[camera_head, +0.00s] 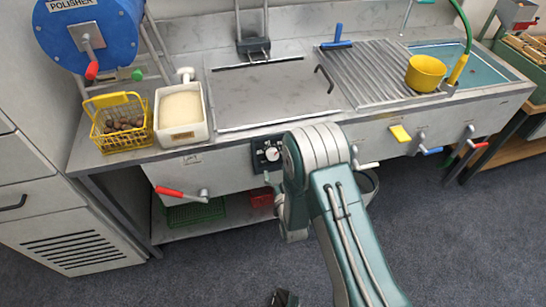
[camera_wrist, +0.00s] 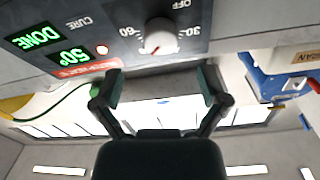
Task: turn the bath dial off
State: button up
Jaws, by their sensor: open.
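The bath dial (camera_wrist: 159,37) is a round white knob with a red mark on a dark control panel (camera_wrist: 215,15), at the top of the wrist view. OFF, 30 and 60 are printed around it; the red mark is at its lower left, away from OFF. In the head view the dial (camera_head: 272,154) is on the counter's front, just left of my arm. My gripper (camera_wrist: 160,88) is open and empty, its two fingers spread below the dial in the wrist view and apart from it. In the head view my arm mostly hides the gripper.
Green displays read DONE (camera_wrist: 33,37) and 50° (camera_wrist: 75,54), with a lit red light beside them. Valve levers, including a red one (camera_head: 170,192), stick out from the counter front. On top are a yellow basket of chestnuts (camera_head: 97,131) and a white tub (camera_head: 205,112).

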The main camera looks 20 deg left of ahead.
aim_at(273, 157)
jog(key=x, duration=0.6)
jog(key=shift+w+a, duration=0.2)
jog(key=shift+w, duration=0.15)
jog(key=shift+c, duration=0.4)
jog(key=c, duration=1.1)
